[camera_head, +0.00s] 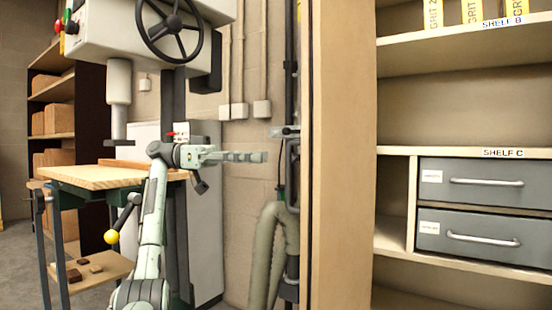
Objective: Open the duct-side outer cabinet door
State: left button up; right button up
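The open-fronted cabinet fills the right side of the head view. A tall tan panel (342,150) stands at its left, with a dark strip along its left edge; I cannot tell whether this is the swung-out door or the cabinet's side wall. A dark upright handle-like bar (292,175) shows just left of that edge, beside the grey-green duct hose (268,240). My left gripper (264,157) points right, its tips apparently a little left of the bar. Its fingers are seen side-on and overlap, so their opening is unclear. My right gripper is out of view.
The cabinet holds shelves and two grey drawers (485,183). A drill press with a black handwheel (170,30) and a wooden worktable (110,177) stand at left. A brown shelf rack (50,92) is behind. Wall conduits run behind my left gripper.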

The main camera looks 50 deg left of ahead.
pick_arm(q)
jog(key=v, duration=0.4)
jog(key=shift+w+d, duration=0.1)
dwell(0.4)
